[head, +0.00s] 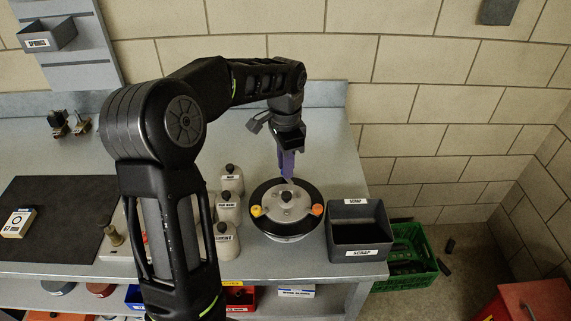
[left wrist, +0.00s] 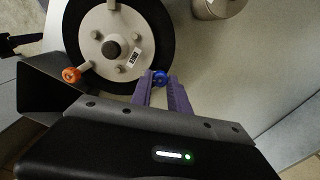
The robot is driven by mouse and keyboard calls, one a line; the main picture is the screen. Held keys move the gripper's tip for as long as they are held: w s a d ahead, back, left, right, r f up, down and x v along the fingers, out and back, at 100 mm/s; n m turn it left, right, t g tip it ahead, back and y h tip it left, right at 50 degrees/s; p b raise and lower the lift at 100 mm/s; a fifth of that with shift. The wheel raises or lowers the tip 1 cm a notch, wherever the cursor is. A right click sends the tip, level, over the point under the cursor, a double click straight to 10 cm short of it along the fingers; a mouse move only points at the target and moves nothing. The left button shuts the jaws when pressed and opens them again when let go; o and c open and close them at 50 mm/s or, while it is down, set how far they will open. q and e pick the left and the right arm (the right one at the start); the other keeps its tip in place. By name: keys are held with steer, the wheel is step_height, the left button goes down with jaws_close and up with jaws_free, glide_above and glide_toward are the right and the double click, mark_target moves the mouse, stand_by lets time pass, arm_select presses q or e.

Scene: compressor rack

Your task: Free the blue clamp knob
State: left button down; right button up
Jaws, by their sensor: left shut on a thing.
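The blue clamp knob (left wrist: 160,77) sits at the rim of a round fixture with a black ring (left wrist: 165,32) and a pale bolted centre. My left gripper (left wrist: 157,84) has its purple fingers closed around the knob. In the head view my left gripper (head: 287,172) points down at the far side of the fixture (head: 262,223) and hides the blue knob. An orange knob (head: 317,209) and a yellow knob (head: 256,211) are on the near rim; the orange one also shows in the left wrist view (left wrist: 71,75). My right gripper is not in view.
A black scrap bin (head: 357,240) stands close to the right of the fixture. Several labelled bottles (head: 228,207) stand to its left. A dark mat (head: 70,222) lies farther left. A green crate (head: 420,255) is on the floor past the bench's right edge.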

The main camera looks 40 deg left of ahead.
arm_select(q)
steer(key=n, duration=1.1)
steer(key=shift+n, duration=0.3)
stand_by(0.3)
steer(key=c, duration=1.3)
jaws_free()
steer(key=shift+o, duration=0.2)
steer(key=shift+r+b, duration=0.4)
steer(key=shift+r, duration=3.5)
